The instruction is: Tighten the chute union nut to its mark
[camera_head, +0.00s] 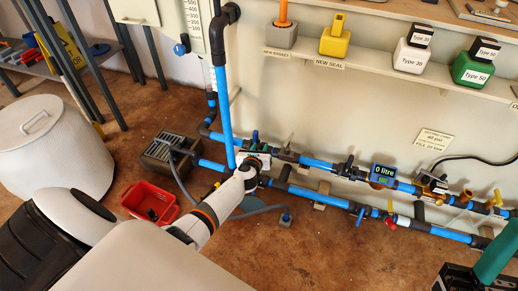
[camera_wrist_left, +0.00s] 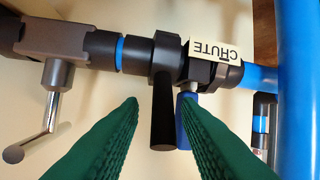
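The pipe joint labelled CHUTE (camera_wrist_left: 216,50) crosses the top of the left wrist view. A black collar (camera_wrist_left: 168,48) sits beside it with a thick black handle (camera_wrist_left: 163,115) pointing down. A shorter blue handle (camera_wrist_left: 183,135) hangs right beside it, partly behind a finger. I cannot tell a tightening mark. My left gripper (camera_wrist_left: 158,99) has its green fingers apart, with the black handle in the gap and no clear grip on it. In the head view my left gripper (camera_head: 247,174) covers the joint. Green and black parts of what looks like my right gripper (camera_head: 490,257) show at bottom right.
A vertical blue pipe (camera_head: 223,110) rises close by the joint. A grey valve with a lever (camera_wrist_left: 55,75) is left of it. A meter reading 0 litre (camera_head: 383,174) sits along the pipe. A red bin (camera_head: 150,200) and grated box (camera_head: 168,153) stand on the floor.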

